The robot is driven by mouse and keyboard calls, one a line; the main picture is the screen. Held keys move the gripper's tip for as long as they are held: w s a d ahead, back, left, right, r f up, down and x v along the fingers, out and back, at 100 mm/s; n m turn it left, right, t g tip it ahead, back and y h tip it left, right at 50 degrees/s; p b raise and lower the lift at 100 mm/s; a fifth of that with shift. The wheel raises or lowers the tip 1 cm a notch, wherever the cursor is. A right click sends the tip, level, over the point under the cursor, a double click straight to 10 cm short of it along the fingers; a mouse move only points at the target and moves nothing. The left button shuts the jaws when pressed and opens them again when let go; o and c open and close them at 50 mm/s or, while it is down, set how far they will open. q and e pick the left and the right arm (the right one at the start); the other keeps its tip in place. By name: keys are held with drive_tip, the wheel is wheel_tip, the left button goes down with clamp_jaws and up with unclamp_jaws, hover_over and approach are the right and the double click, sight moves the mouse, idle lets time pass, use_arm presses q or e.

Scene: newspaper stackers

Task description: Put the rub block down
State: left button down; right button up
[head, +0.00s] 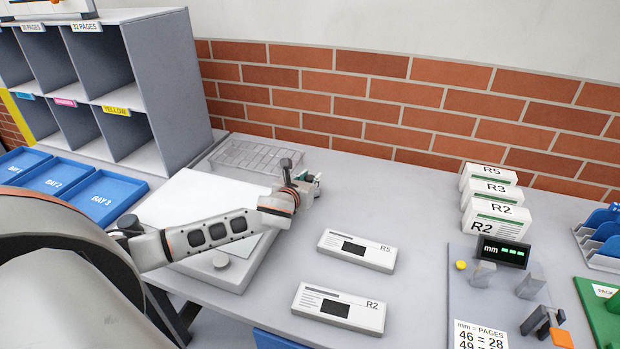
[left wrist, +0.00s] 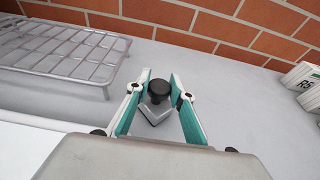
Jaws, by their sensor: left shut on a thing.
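My left gripper (head: 312,188) reaches in from the left over the right edge of a pale raised board. In the left wrist view the rub block (left wrist: 155,115) is a small grey block with a round black knob. The two teal-and-white fingers of my left gripper (left wrist: 160,92) are shut on it, one on each side of the knob. The block is mostly hidden behind the gripper in the head view. I cannot tell whether its underside touches the table. My right gripper is not in view.
A wire rack (head: 245,154) lies behind the board (head: 240,277). A gauge station (head: 462,290) stands farther right.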

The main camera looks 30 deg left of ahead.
use_arm(q)
drive_tip(key=c, duration=1.8)
unclamp_jaws()
drive_tip(key=shift+f, duration=0.1)
drive_tip(key=shift+o, duration=0.2)
drive_tip(key=shift+s, duration=0.15)
drive_tip(key=v, duration=1.1)
drive_tip(key=shift+s+r, duration=0.3)
drive_tip(key=shift+s, duration=0.05)
drive_tip(key=shift+s+d+f, duration=0.1)
